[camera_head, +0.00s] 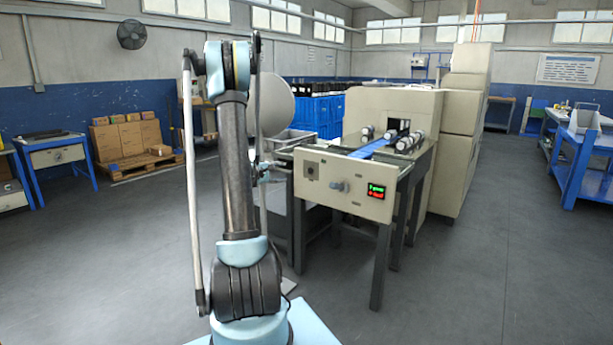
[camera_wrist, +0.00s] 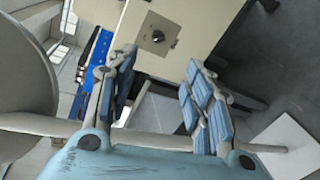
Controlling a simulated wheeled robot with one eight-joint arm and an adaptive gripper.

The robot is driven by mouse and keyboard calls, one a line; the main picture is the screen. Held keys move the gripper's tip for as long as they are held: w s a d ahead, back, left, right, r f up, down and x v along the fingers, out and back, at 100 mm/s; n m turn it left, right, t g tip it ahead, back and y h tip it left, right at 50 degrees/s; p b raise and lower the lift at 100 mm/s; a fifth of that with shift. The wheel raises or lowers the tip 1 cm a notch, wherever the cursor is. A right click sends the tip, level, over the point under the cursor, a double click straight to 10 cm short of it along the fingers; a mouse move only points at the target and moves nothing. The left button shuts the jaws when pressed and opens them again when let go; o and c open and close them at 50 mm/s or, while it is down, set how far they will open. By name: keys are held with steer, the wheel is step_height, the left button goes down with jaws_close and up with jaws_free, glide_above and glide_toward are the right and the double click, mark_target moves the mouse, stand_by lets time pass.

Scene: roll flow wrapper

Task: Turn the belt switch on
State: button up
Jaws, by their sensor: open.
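A beige control panel (camera_head: 350,205) is on the near end of the wrapping machine. A small square switch plate with a dark knob (camera_head: 311,170) sits at its upper left. A larger grey rotary handle (camera_head: 340,186) is near the middle, and a red-and-green display (camera_head: 376,191) is at the right. I cannot read which control is the belt switch. The wrist view shows the knob plate (camera_wrist: 157,36) beyond the fingertips. My gripper (camera_wrist: 160,62) is open and empty, apart from the panel. In the head view my arm largely hides it.
A blue belt (camera_head: 372,149) runs over the machine behind the panel, with rollers beside it. A large pale roll (camera_head: 276,103) stands behind my arm. Metal legs (camera_head: 382,265) support the panel end. The floor in front and to the right is clear.

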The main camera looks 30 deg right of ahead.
mark_target(310, 171)
steer(key=w+d+f+n+t+h, duration=0.1)
steer(key=w+d+f+n+h, duration=0.15)
steer(key=w+d+f, duration=0.35)
steer(key=s+f+x, duration=0.1)
steer(key=x, duration=1.6)
steer(key=shift+d+f+n, duration=0.15)
steer(key=shift+d+n, duration=0.15)
steer(key=shift+n, duration=0.15)
steer(key=c, duration=1)
